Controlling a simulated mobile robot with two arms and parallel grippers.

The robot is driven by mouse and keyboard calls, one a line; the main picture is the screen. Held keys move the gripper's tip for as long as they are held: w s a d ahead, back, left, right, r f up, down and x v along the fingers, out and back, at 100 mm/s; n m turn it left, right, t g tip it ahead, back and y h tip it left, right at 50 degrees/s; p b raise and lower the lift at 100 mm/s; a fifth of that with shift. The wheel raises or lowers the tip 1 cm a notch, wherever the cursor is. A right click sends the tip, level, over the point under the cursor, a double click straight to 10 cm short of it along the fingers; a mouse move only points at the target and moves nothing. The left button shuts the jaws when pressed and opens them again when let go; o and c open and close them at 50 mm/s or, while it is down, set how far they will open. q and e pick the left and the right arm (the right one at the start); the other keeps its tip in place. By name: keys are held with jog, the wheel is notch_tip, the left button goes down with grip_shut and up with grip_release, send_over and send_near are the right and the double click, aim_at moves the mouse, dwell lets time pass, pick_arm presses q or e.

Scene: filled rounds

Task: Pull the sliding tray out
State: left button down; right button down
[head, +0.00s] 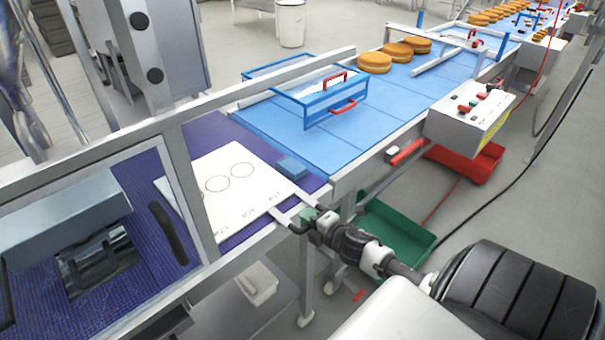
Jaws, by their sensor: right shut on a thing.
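The sliding tray is a flat white plate (255,180) with round outlines and small printed marks, lying on the purple belt (235,143). Two pale rods run from its near right edge to a dark handle (294,227) just past the frame's edge. My right gripper (308,220) is shut on this handle, with its arm coming in from the lower right. The gripper hides part of the handle. The left part of the plate lies behind an upright post of the grey frame. My left gripper is not in view.
A blue guard frame with red handles (344,105) stands on the blue belt (385,110), where round filled cakes (375,62) sit. A control box (468,115) juts out at right. Green (395,228) and red (465,165) bins lie below. The guard's post (193,195) stands beside the tray.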

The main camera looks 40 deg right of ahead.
jog(key=shift+d+r, duration=0.1)
jog(key=shift+d, duration=0.1)
jog(key=c, duration=1.3)
grip_release()
jog(key=shift+o, duration=1.2)
jog(key=shift+d, duration=0.15)
jog(key=shift+s, duration=0.5)
jog(key=b+v, duration=0.1)
jog(key=v, duration=0.8)
jog(key=shift+s+b, duration=0.4)
